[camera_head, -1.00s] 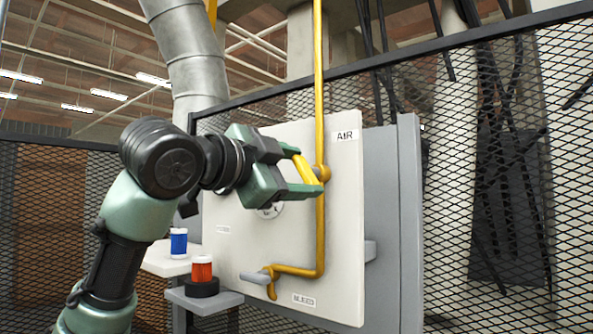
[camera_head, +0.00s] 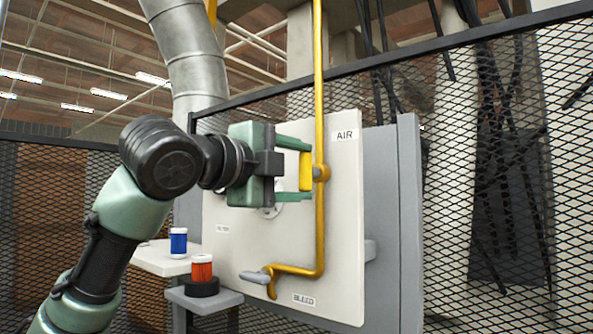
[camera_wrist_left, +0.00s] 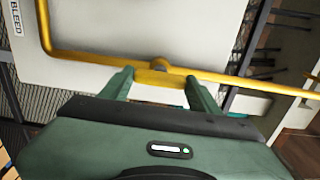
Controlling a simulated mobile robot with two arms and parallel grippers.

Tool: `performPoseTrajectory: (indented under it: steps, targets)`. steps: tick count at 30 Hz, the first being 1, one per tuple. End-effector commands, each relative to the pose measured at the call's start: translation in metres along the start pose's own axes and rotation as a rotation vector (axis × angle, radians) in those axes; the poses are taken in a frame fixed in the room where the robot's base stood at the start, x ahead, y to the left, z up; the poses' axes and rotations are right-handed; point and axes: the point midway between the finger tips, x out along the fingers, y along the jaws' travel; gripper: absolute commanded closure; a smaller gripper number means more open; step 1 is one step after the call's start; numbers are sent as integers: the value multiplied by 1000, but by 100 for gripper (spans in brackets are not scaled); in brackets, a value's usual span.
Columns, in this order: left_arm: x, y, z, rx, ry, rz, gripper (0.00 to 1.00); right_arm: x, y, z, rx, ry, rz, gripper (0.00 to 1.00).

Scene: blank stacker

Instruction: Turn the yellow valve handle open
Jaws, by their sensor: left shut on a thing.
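The yellow valve handle (camera_head: 306,171) sits on the vertical yellow pipe (camera_head: 319,100) below the AIR label (camera_head: 345,136), on a pale panel. My left gripper (camera_head: 300,170) is shut on the handle, with one green finger above it and one below. In the left wrist view the handle (camera_wrist_left: 158,78) lies between the two fingers (camera_wrist_left: 158,88), with the round valve hub just beyond it. The gripper body hides part of the panel and most of a round dial behind it. My right gripper is in neither view.
A blue canister (camera_head: 178,242) and a red canister (camera_head: 201,269) stand on small shelves at lower left. Mesh fencing (camera_head: 490,180) stands behind.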

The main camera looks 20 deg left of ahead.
Motion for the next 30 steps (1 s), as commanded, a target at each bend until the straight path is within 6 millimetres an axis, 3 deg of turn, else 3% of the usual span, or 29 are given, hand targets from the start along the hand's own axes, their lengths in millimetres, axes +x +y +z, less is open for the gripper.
performPoseTrajectory:
  steps: [13,14,15,16,25,30]
  targets:
    - [-1,-5,1,11,-3,-12,79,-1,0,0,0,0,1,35]
    - [-1,-5,1,11,-3,-13,30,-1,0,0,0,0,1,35]
    - [-1,-5,1,11,-4,-12,19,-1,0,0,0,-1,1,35]
    - [-1,-4,1,10,-3,-11,16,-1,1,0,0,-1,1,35]
    - [-1,-2,0,9,-1,-5,16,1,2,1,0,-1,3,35]
    - [-19,2,1,9,-2,-8,16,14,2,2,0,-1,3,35]
